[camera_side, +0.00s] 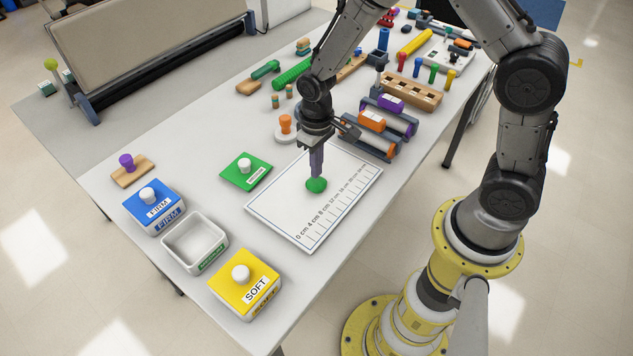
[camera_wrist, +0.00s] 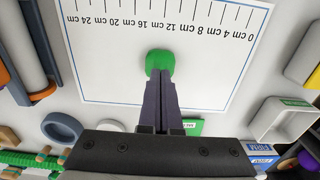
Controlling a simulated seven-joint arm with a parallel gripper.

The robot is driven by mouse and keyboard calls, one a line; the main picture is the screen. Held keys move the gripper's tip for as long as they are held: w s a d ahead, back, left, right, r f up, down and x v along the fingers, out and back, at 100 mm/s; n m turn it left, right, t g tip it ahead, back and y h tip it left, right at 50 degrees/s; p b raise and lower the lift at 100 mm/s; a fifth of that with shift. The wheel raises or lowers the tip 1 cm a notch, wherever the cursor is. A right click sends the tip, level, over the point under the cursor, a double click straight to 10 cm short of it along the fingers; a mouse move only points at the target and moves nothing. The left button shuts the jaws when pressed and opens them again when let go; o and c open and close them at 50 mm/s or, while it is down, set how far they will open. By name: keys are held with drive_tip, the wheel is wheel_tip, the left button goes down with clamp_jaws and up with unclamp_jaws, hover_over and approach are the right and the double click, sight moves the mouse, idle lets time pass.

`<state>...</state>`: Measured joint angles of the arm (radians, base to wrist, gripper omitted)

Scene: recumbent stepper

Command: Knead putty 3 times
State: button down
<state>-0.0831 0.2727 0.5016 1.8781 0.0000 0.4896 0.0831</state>
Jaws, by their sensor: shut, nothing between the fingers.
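The green putty (camera_side: 316,185) is a small rounded lump on the white ruled board (camera_side: 283,222), near its middle. It also shows in the wrist view (camera_wrist: 159,60), right at my fingertips. My gripper (camera_side: 317,174) points straight down with its fingers closed together, and its tips touch or nearly touch the top of the putty. Nothing is held between the fingers. In the wrist view my gripper (camera_wrist: 160,74) overlaps the near side of the putty, so the exact contact is hidden.
An open, empty white container (camera_side: 195,243) stands between the blue FIRM box (camera_side: 154,206) and the yellow SOFT box (camera_side: 244,284). A green lid (camera_side: 246,171) lies left of the board. Rollers (camera_side: 372,128), a wooden peg block (camera_side: 411,91) and other tools crowd the back.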

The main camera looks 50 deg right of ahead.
drive_tip(key=shift+f, duration=0.5)
drive_tip(key=shift+f, duration=0.2)
idle(0.9)
drive_tip(key=shift+r, duration=0.1)
drive_tip(key=shift+r, duration=0.7)
drive_tip(key=shift+f, duration=0.2)
drive_tip(key=shift+f, duration=0.4)
drive_tip(key=shift+f, duration=0.3)
idle(0.9)
drive_tip(key=shift+r, duration=0.1)
